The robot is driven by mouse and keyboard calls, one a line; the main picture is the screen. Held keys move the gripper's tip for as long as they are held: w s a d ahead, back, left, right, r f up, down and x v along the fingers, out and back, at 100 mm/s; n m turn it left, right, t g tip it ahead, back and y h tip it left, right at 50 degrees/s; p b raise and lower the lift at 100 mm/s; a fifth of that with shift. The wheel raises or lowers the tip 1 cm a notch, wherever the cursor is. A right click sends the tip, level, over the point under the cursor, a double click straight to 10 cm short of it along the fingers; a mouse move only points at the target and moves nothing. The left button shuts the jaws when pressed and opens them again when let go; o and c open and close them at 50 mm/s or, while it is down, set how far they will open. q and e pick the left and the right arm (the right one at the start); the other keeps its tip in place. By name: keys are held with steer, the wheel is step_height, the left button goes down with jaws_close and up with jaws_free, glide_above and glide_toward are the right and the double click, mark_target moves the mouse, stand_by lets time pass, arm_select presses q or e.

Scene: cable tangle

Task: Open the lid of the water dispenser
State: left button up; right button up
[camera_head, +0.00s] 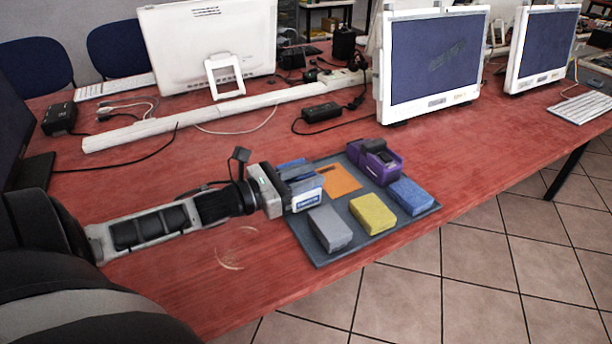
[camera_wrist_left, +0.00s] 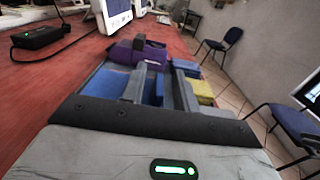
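No water dispenser or lid that I can recognise shows in either view. My left gripper (camera_head: 306,184) is over the left side of a dark grey mat (camera_head: 318,256) on the red table. In the left wrist view its two fingers (camera_wrist_left: 158,88) stand apart, with a strip of blue visible between them. A blue item (camera_head: 291,164) lies partly hidden behind the gripper; I cannot tell whether it touches. The mat also holds a grey block (camera_head: 330,229), a yellow block (camera_head: 373,213), a blue block (camera_head: 409,196), an orange flat piece (camera_head: 339,180) and a purple device (camera_head: 375,160). My right gripper is out of view.
White monitors (camera_head: 436,58) stand behind the mat. A white cable rail (camera_head: 190,119), a black adapter (camera_head: 321,113) and loose cables lie across the table. The table's front edge is close to the mat, with tiled floor (camera_head: 480,265) beyond. Bare table lies right of the mat.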

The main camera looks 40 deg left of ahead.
arm_select(q)
steer(key=shift+w, duration=0.1)
jaws_close()
steer(key=shift+r, duration=0.15)
